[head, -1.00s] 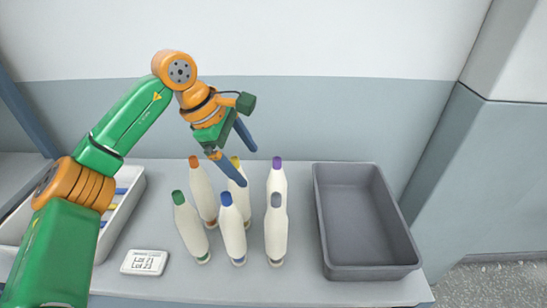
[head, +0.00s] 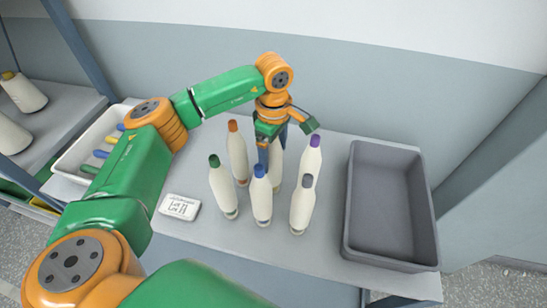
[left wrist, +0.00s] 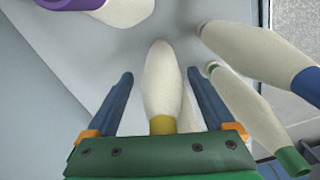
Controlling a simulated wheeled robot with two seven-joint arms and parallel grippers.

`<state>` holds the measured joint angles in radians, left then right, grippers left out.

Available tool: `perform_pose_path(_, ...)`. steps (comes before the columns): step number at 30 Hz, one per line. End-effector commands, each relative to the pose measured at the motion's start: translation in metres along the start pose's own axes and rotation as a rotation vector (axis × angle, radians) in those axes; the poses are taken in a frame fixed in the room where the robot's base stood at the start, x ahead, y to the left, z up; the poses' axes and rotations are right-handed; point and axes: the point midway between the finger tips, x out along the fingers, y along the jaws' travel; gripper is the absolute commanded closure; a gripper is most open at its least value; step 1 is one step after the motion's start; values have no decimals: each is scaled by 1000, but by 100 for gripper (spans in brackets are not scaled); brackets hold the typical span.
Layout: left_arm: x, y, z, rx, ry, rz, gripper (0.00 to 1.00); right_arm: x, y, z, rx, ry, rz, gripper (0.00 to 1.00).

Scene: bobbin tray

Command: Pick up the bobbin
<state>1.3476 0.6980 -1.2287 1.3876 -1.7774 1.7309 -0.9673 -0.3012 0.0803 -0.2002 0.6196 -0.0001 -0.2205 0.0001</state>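Several cream bobbins with coloured tips stand in a cluster on the grey table. In the head view they have orange (head: 237,155), green (head: 222,190), blue (head: 261,197), purple (head: 311,160) and grey (head: 302,208) tips. My left gripper (head: 273,150) points down at the back of the cluster, over a bobbin whose tip it hides. In the left wrist view, a yellow-tipped bobbin (left wrist: 164,85) stands between the spread blue fingers of my left gripper (left wrist: 163,88). A gap shows on its left side; contact on the right is unclear. My right gripper is not in view.
An empty grey bin (head: 388,256) stands to the right of the cluster. A white tray (head: 75,165) with coloured items is on the left, partly behind my arm. A white label card (head: 180,207) lies in front of it. Neighbouring bobbins stand close to the gripper.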

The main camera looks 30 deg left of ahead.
Motion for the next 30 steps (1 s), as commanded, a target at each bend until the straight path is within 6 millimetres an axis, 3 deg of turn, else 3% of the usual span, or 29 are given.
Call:
perform_pose_path(1, 0, 0, 0, 0, 0, 0, 30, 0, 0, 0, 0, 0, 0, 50)
perform_pose_path(9, 0, 0, 0, 0, -1, 0, 100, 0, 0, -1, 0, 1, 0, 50)
perform_pose_path(16, -3, 0, 0, 0, -1, 1, 100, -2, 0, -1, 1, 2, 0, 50)
perform_pose_path(19, -14, 0, 0, 0, -1, 1, 100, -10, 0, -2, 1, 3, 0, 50)
perform_pose_path(22, -35, 0, 0, 0, -1, 2, 100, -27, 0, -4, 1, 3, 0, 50)
perform_pose_path(30, -104, 1, 0, -1, -1, 7, 100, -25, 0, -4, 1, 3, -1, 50)
